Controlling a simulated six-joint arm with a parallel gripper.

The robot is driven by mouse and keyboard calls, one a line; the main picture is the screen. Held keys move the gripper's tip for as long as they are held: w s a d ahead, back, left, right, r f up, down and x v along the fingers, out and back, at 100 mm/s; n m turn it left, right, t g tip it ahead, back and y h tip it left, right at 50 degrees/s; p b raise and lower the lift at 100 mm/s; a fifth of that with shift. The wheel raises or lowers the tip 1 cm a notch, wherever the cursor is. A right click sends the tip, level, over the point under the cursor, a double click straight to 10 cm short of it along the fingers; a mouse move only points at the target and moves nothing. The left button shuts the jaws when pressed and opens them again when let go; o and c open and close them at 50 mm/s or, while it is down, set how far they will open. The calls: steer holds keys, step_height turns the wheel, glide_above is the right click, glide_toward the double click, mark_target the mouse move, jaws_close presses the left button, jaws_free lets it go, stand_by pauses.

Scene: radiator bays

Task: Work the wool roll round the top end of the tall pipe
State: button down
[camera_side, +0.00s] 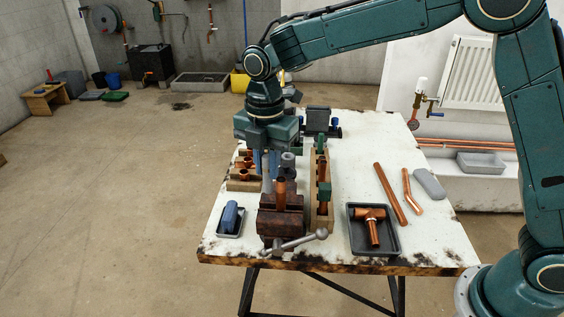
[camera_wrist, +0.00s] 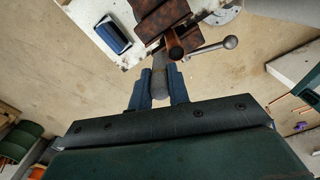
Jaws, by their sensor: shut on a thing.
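The tall copper pipe (camera_side: 281,194) stands upright in the rusty brown vise (camera_side: 281,222). In the wrist view its open top end (camera_wrist: 175,49) shows bare from above, just beyond my fingers. My gripper (camera_side: 266,168) points down behind and slightly left of the pipe in the side view. Its blue fingers (camera_wrist: 160,98) are shut on the grey wool roll (camera_wrist: 160,84), which sticks out toward the pipe. The roll's far end appears close beside the pipe; I cannot tell whether they touch. In the side view the roll is partly hidden by fingers and vise.
The vise handle (camera_side: 295,242) juts out at the front. A tray with a blue block (camera_side: 230,216) lies left, and a dark tray with a copper tee (camera_side: 373,226) lies right. Wooden racks with copper fittings flank the vise. Loose pipes (camera_side: 389,194) lie farther right.

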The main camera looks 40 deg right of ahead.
steer(key=shift+r, duration=0.2)
steer(key=shift+r, duration=4.1)
steer(key=shift+d, duration=0.15)
